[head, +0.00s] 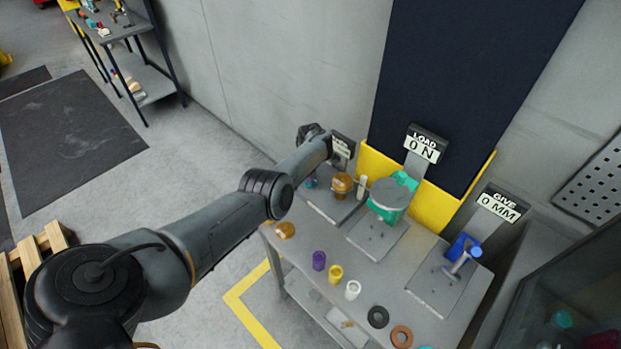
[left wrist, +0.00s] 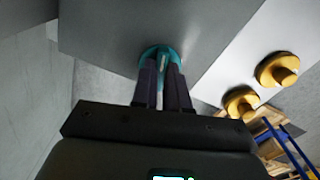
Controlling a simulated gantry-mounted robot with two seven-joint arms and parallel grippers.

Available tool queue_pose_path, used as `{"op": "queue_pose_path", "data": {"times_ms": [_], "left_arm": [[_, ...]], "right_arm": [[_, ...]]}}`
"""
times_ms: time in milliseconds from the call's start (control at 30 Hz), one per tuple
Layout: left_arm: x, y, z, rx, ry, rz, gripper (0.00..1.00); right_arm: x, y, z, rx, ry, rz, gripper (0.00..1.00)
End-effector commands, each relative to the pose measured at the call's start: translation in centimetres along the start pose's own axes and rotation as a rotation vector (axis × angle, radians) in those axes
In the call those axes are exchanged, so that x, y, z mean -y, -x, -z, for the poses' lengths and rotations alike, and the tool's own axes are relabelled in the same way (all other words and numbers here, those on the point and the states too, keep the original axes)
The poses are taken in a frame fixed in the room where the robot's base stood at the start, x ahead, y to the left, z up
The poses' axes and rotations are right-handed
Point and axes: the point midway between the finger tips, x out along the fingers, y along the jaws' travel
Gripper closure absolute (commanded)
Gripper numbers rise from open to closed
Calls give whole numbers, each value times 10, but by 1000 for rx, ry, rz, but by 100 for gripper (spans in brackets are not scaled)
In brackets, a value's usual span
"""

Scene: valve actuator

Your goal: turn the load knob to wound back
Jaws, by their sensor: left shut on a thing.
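A teal round knob (left wrist: 147,54) sits against a grey surface in the left wrist view, at the tips of my left gripper (left wrist: 163,66). The two dark fingers are shut on it and hide part of it. In the head view, only a small bit of teal (head: 310,183) shows beside my left arm, at the left end of the bench. My left fingers are largely hidden there. The load sign (head: 426,145) reads 0 N above a green fixture with a grey round top (head: 391,194). My right gripper is out of view.
The grey bench (head: 303,262) carries a brass piece (head: 342,184), another brass piece (head: 285,230), several small coloured cups and rings along its front, and a blue fixture (head: 462,247) under the give sign (head: 499,205), which reads 0 MM. A wall stands behind.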

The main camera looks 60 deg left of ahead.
Motion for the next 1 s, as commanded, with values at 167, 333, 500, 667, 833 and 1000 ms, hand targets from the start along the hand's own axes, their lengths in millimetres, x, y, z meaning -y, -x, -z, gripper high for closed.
{"op": "queue_pose_path", "data": {"times_ms": [167,333,500,667,833,1000], "left_arm": [[-1,-2,0,0,168,-2,100],[0,-3,0,1,329,-1,100],[-1,-3,0,1,491,-1,100],[0,-3,0,2,643,0,100],[-1,-3,0,2,803,-1,100],[0,-3,0,2,952,0,100]], "right_arm": [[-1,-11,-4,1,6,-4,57],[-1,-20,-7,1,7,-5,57],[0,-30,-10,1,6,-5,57],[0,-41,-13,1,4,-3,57],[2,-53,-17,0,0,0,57],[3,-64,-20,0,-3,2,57]]}}
